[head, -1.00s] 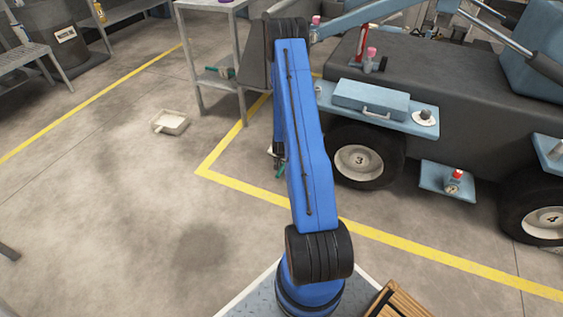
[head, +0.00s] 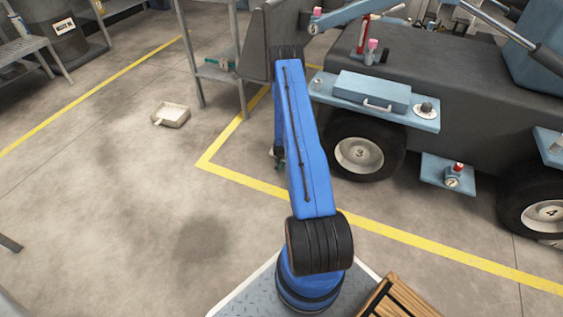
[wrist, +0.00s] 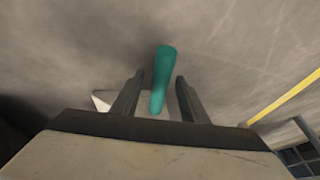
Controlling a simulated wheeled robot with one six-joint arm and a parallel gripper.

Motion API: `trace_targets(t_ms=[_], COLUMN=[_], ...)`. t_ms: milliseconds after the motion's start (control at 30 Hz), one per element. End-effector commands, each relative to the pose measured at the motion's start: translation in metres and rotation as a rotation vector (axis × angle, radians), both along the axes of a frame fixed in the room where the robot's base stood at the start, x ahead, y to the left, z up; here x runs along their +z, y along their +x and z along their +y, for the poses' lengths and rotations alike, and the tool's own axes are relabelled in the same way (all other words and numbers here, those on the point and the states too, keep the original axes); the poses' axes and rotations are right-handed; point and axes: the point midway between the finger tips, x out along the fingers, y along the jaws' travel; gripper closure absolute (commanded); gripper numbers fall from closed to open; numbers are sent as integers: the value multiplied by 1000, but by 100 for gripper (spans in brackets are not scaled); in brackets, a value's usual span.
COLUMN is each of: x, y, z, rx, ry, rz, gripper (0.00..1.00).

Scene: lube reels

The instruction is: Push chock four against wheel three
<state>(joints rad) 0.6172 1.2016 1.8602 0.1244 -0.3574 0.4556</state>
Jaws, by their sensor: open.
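Wheel three (head: 359,154), a black tyre with a pale hub marked 3, stands on the floor under the dark grey vehicle, right of my arm in the head view. In the wrist view, my gripper (wrist: 158,76) is open, with one finger on each side of a teal upright handle (wrist: 162,70). A pale block (wrist: 103,99) shows partly behind the left finger at the handle's foot. It looks like a chock, but no number is readable and my gripper hides most of it. In the head view my blue arm mostly covers my gripper and that spot.
A yellow floor line (head: 245,183) turns a corner left of my arm. A metal shelf stand (head: 200,92) is behind it. A pale tray (head: 171,115) lies on open floor at left. Wheel four (head: 547,212) and a wooden crate (head: 395,300) are at right.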

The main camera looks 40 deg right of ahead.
Motion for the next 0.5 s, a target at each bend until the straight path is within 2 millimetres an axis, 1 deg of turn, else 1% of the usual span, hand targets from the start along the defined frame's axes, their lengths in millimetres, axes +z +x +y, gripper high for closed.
trace_targets(t_ms=[133, 400, 433, 467, 500], x=[-5, -5, -5, -5, -5], y=[2, 2, 2, 2, 2], z=[-2, -2, -2, -2, -2], rx=[0, 0, 0, 0, 0], ry=[0, 0, 0, 0, 0], rz=[0, 0, 0, 0, 0], gripper=[60, 60, 64, 72, 81])
